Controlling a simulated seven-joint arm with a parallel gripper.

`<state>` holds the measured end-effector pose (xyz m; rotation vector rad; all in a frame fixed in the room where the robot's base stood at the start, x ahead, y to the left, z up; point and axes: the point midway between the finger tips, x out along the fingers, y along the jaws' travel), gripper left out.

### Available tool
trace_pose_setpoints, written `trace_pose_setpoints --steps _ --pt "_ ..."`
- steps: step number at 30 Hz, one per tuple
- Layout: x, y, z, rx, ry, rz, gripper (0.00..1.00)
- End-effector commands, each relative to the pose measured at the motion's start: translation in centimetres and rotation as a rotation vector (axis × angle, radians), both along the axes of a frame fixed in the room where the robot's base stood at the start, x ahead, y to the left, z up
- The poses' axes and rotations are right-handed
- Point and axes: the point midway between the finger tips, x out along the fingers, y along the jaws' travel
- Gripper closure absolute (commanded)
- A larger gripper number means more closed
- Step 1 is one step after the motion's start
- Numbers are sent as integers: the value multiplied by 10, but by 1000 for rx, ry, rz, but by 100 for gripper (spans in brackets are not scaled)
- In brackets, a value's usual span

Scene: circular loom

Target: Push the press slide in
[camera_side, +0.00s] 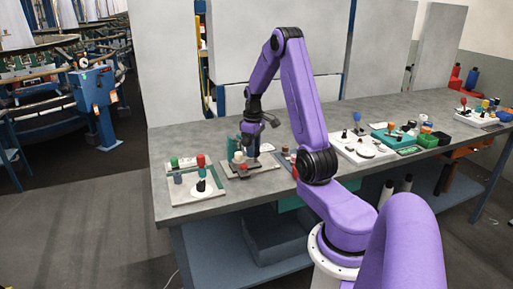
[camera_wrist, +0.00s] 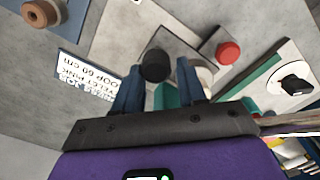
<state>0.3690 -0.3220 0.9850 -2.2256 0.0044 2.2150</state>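A small press fixture sits near the front edge of the bench, with a grey base plate (camera_side: 262,168), a white round part (camera_side: 238,157) and a red knob (camera_side: 243,168). My gripper (camera_side: 249,146) is low over this fixture in the side view and hides part of it. In the wrist view, my gripper's two blue fingers (camera_wrist: 159,70) are spread apart. A black round knob (camera_wrist: 155,65) shows between the fingertips; I cannot tell whether they touch it. The red knob (camera_wrist: 228,52) is right of the fingers. I cannot tell which part is the slide.
A pale board (camera_side: 178,201) with green, red and black-topped pieces stands left of the fixture. A white tray (camera_side: 350,153) and a teal tray (camera_side: 393,141) stand to the right. A printed label (camera_wrist: 85,75) lies left of the fingers. Bare bench shows behind the fixtures.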

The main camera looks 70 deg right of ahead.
Motion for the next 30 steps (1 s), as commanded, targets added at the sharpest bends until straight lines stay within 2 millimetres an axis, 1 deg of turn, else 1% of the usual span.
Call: trace_pose_setpoints --steps 1,10,14,17,20,30 --pt "2 2 0 0 -1 6 42" --pt "-1 0 0 0 3 4 42" --pt "-1 0 8 -1 2 4 42" --pt "0 -1 22 -3 0 4 42" --pt "0 -1 41 -4 -2 4 42" --pt "0 0 114 -3 -2 5 42"
